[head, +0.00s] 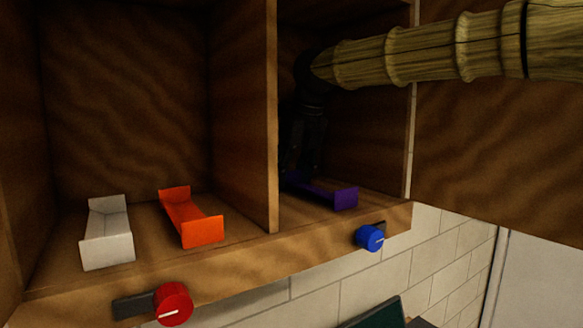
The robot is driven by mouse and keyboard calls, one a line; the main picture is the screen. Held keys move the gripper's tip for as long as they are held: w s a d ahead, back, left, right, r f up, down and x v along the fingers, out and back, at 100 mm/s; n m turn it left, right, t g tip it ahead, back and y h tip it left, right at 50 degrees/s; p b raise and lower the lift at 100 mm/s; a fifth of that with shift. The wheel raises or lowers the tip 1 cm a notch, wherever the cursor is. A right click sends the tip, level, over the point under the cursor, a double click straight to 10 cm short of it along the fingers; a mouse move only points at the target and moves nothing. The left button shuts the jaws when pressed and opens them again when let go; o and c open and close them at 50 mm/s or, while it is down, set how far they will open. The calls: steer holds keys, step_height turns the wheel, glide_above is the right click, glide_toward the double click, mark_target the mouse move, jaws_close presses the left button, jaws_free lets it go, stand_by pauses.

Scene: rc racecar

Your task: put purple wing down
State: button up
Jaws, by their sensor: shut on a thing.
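The purple wing (338,194) is in the right compartment of the wooden shelf, at or just above its floor near the front edge. I cannot tell whether it touches the floor. Its left end is partly hidden by the divider and my gripper. My gripper (302,174) points down into this compartment and is shut on the purple wing. The fingertips are dark and hard to make out in the shadow.
A wooden divider (258,120) stands just left of my gripper. The left compartment holds a white wing (108,235) and an orange wing (190,218). A red knob (174,303) and a blue knob (369,238) stick out from the shelf's front edge.

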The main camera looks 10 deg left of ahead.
steer(key=shift+s, duration=0.1)
steer(key=shift+f, duration=0.1)
steer(key=o, duration=0.9)
steer(key=shift+o, duration=0.2)
steer(key=shift+b+v, duration=1.35)
steer(key=shift+v, duration=2.5)
